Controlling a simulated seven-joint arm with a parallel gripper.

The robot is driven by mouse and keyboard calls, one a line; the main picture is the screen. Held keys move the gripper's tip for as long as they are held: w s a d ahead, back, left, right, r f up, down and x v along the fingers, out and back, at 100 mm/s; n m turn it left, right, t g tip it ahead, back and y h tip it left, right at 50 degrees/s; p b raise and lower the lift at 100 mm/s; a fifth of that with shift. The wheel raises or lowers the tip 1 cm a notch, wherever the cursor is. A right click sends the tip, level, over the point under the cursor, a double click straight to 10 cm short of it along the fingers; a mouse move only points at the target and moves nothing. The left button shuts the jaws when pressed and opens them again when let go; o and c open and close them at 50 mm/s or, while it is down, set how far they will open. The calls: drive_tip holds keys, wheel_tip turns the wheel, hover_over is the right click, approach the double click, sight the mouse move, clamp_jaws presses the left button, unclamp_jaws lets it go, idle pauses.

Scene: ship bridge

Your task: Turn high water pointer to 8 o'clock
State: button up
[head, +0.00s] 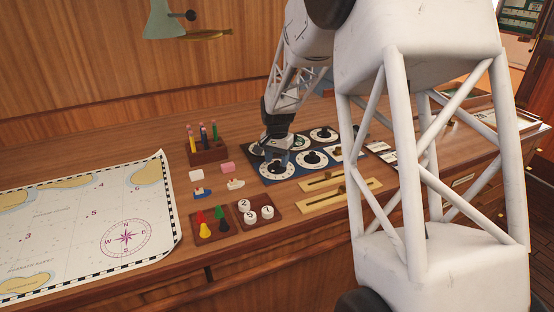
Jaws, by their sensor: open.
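A dark blue panel (290,184) on the wooden desk carries several round white dials with dark pointer knobs. My gripper (275,155) points down over the left part of this panel, at the front-left dial (264,174). The gripper is open. Its fingers are small and dark here, and I cannot tell whether they touch that dial's knob. The front-right dial (312,166) and the back-right dial (323,139) are clear of the gripper. The labels are too small to read, so I cannot tell which dial is high water or where its pointer stands.
Two brass slider strips (323,200) lie in front of the panel. To the left are a pencil holder (207,152), small erasers, toy boats, a tray of coloured pawns (212,223), a tray of numbered discs (254,213) and a chart (80,215). My arm hides part of the right side.

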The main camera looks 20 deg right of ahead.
sight(277, 162)
drive_tip(key=shift+r, duration=3.8)
drive_tip(key=shift+r, duration=0.1)
drive_tip(key=shift+s+a+r, duration=0.15)
drive_tip(key=shift+s+a, duration=0.05)
drive_tip(key=shift+s, duration=0.05)
drive_tip(key=s+a+r+n+t, duration=0.1)
drive_tip(key=s+a+r+n, duration=0.2)
drive_tip(key=s, duration=0.6)
drive_tip(key=s+a+r+n, duration=0.25)
drive_tip(key=s+a, duration=0.35)
drive_tip(key=s, duration=0.4)
drive_tip(key=s+a+r+n+t, duration=0.1)
drive_tip(key=s+a+r, duration=0.25)
drive_tip(key=s, duration=0.55)
drive_tip(key=s+a+f+n, duration=0.1)
drive_tip(key=s+a, duration=0.1)
drive_tip(key=s, duration=0.4)
drive_tip(key=s+a+f+n, duration=0.1)
drive_tip(key=s+n, duration=0.1)
drive_tip(key=s, duration=0.4)
drive_tip(key=shift+s+a+f+t, duration=0.25)
drive_tip(key=shift+a+f+t, duration=0.05)
drive_tip(key=shift+a+f, duration=0.05)
